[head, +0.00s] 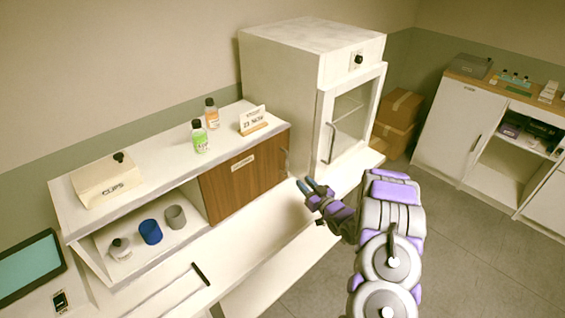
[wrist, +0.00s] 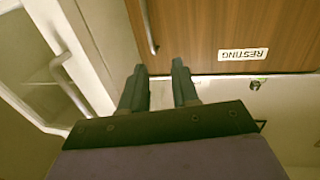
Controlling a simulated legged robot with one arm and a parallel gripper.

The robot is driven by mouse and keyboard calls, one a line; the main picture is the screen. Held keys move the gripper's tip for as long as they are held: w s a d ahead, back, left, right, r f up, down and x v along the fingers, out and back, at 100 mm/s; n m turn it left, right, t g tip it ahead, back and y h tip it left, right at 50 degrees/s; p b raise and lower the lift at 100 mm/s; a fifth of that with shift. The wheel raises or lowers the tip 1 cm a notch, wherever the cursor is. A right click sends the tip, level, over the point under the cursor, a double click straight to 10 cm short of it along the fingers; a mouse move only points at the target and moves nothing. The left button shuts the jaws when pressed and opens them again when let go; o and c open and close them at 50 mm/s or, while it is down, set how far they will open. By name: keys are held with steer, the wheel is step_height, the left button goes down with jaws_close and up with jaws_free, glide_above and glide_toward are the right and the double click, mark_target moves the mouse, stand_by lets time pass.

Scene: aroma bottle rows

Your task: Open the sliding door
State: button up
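The sliding door (head: 235,185) is a brown wood panel covering the right half of the low white cabinet (head: 70,213). It carries a small white label, which reads RESTING upside down in the wrist view (wrist: 243,54). A slim metal handle (head: 285,163) stands at the door's right edge; in the wrist view the handle (wrist: 149,28) lies just beyond my fingertips. My gripper (head: 306,184) is in front of and a little below the handle, apart from it. In the wrist view my gripper (wrist: 158,68) has its two fingers spread with nothing between them.
A white glass-doored oven-like box (head: 280,65) stands right of the cabinet, its handle (head: 332,143) close by. The open left compartment holds a blue cup (head: 150,232) and others. Green (head: 200,136) and orange (head: 211,113) bottles and a box (head: 107,182) stand on top.

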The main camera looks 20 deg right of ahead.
steer(key=b, duration=0.1)
glide_toward(287, 161)
steer(key=w+d, duration=0.1)
steer(key=w, duration=0.1)
steer(key=w+a, duration=0.1)
steer(key=w, duration=0.1)
steer(key=w+a, duration=0.1)
steer(key=w, duration=0.1)
steer(key=w+a+b, duration=0.1)
steer(key=w, duration=0.1)
steer(key=shift+w+a+r, duration=0.1)
steer(key=shift+a+r, duration=0.05)
steer(key=shift+a, duration=0.05)
steer(key=shift+w+d+f, duration=0.2)
steer(key=shift+w+d, duration=0.2)
steer(key=shift+w, duration=0.1)
steer(key=shift+w+d+f, duration=0.2)
steer(key=shift+w+d, duration=0.15)
steer(key=shift+w, duration=0.2)
steer(key=shift+w+d+r, duration=0.1)
steer(key=shift+d+r, duration=0.05)
steer(key=shift+d, duration=0.05)
steer(key=shift+a, duration=0.5)
steer(key=shift+a+r, duration=0.1)
steer(key=shift+a, duration=0.1)
steer(key=shift+c, duration=0.5)
steer(key=c, duration=0.3)
steer(key=shift+d, duration=0.2)
jaws_close()
steer(key=shift+d, duration=0.2)
